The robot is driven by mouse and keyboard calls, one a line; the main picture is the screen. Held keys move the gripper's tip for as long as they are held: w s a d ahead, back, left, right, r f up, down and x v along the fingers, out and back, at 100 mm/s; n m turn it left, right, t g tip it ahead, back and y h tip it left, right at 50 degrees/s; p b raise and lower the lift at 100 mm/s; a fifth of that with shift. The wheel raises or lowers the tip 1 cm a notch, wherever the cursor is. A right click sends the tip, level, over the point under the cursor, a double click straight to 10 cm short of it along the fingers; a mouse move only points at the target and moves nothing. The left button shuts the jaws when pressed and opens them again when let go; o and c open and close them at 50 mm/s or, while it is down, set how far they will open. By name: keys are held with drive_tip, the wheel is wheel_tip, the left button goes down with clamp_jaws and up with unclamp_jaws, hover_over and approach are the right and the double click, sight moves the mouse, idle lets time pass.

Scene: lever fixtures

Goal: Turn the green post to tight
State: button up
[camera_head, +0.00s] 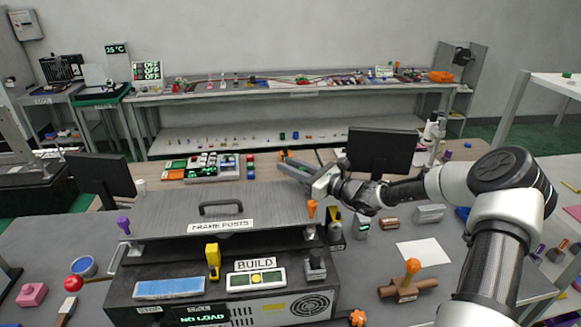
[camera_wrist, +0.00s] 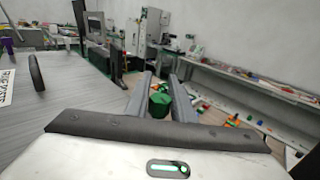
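The green post (camera_wrist: 160,103) shows in the wrist view as a dark green knob between the two grey fingers of my gripper (camera_wrist: 160,80). The fingers lie along both sides of it, only partly apart, and the knob fills the gap; they appear shut on it. In the head view my gripper (camera_head: 294,164) reaches over the far right corner of the grey FRAME POSTS lid (camera_head: 165,208). The green post is mostly hidden there behind the fingers. I see no mark for tight in either view.
An orange post (camera_head: 312,208) stands at the lid's near right corner and a purple post (camera_head: 124,225) at its near left. A black handle (camera_head: 221,207) rises from the lid. A black monitor (camera_head: 381,150) stands behind my wrist. The BUILD panel (camera_head: 255,279) is in front.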

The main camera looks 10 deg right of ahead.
drive_tip(key=shift+o, duration=1.3)
drive_tip(key=shift+s+d, duration=0.1)
drive_tip(key=b+v, duration=0.2)
drive_tip(key=v, duration=1.5)
drive_tip(key=shift+s, duration=0.1)
